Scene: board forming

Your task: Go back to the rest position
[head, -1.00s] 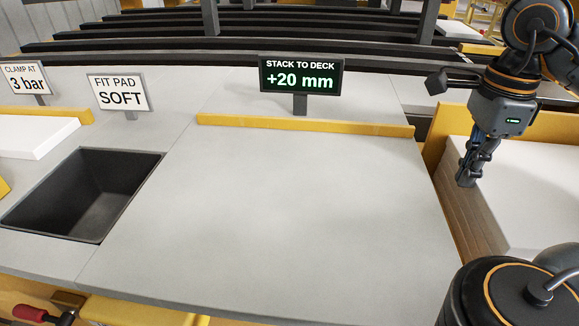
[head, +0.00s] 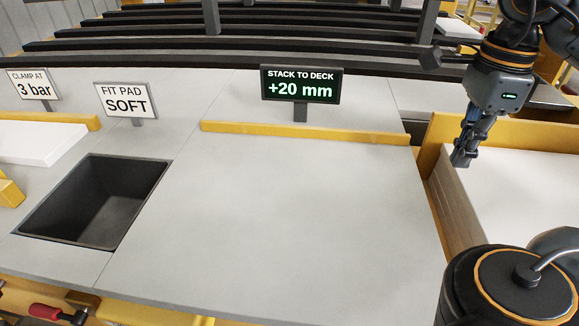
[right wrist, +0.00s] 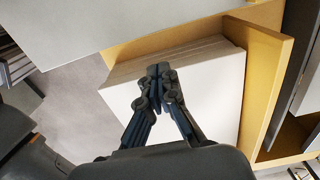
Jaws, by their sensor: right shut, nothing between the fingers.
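My right gripper (head: 461,158) is shut and empty. In the head view it points down at the left edge of a stack of white-topped boards (head: 520,195) on the right. In the right wrist view the gripper (right wrist: 158,72) shows with its fingertips together in front of the same board stack (right wrist: 205,85). I cannot tell from these views how far above the stack the fingertips are. My left gripper is not in view.
A bare grey deck (head: 290,220) fills the middle, with a yellow fence (head: 300,132) along its back. A dark open bin (head: 95,200) is sunk at left. A sign reading +20 mm (head: 300,85) stands behind the fence. A yellow wall (head: 500,130) backs the board stack.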

